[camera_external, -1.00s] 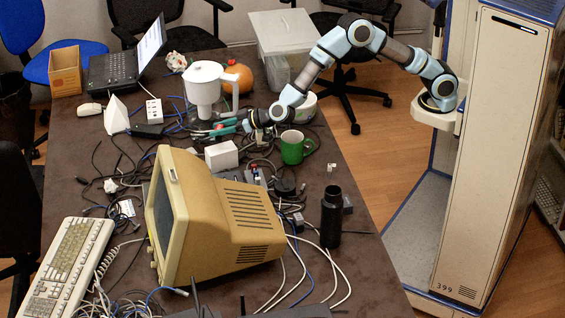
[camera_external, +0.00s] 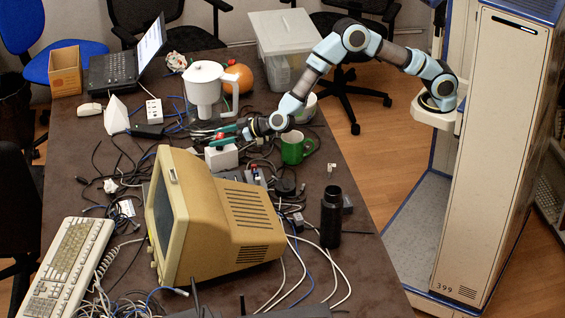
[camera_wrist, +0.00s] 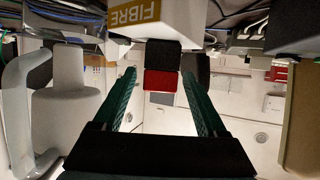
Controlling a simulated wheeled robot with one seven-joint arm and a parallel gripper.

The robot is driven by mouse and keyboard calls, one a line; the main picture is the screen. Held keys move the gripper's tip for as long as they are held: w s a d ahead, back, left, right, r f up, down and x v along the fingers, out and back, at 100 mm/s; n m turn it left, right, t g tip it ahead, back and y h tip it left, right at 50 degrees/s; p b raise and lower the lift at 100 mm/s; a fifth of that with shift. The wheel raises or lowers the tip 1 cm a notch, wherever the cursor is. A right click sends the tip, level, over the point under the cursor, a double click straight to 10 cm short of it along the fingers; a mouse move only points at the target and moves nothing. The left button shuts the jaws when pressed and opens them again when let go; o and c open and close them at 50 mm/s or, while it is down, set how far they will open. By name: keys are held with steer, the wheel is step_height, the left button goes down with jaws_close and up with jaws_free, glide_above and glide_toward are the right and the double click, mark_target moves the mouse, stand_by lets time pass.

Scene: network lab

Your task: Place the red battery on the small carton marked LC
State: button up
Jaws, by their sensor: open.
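The red battery (camera_wrist: 160,81), red with a black end, shows between my fingers in the wrist view, where the scene hangs upside down. It also shows as a small red spot in the external view (camera_external: 220,136), just above a small white carton (camera_external: 221,157). In the wrist view the battery's black end meets the edge of a white carton (camera_wrist: 185,18) whose label reads FIBRE; I cannot tell if it stands fully on top. No LC mark is readable. My gripper (camera_wrist: 158,75) is open, its green fingers on both sides of the battery with gaps; it also shows in the external view (camera_external: 222,140).
A white jug (camera_external: 203,90) stands close behind my gripper and shows at left in the wrist view. A green mug (camera_external: 294,148) stands to the right. A beige monitor (camera_external: 225,220) is in front. Cables clutter the table; a black bottle (camera_external: 331,217) stands near its right edge.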

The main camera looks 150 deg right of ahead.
steer(key=shift+r, duration=0.2)
steer(key=b+v, duration=0.2)
steer(key=v, duration=1)
steer(key=w+a+n+t+y, duration=0.3)
steer(key=w+a+n+y, duration=0.1)
steer(key=a, duration=0.9)
steer(key=s+a+f+n+y, duration=0.1)
steer(key=s+a+n+y, duration=0.15)
steer(key=a, duration=0.55)
steer(key=s+a+n+y, duration=0.2)
steer(key=a+y, duration=0.1)
steer(key=a, duration=0.5)
steer(key=s+a+f+n+g+y, duration=0.1)
steer(key=s+a+n+g, duration=0.1)
steer(key=s+a, duration=0.4)
steer(key=s+a+f+n+g+y, duration=0.1)
steer(key=s+a+g, duration=0.3)
steer(key=s, duration=1.1)
steer(key=shift+s+a+f+n+y, duration=0.35)
steer(key=shift+a+f, duration=0.3)
steer(key=shift+a, duration=0.55)
steer(key=shift+p, duration=0.3)
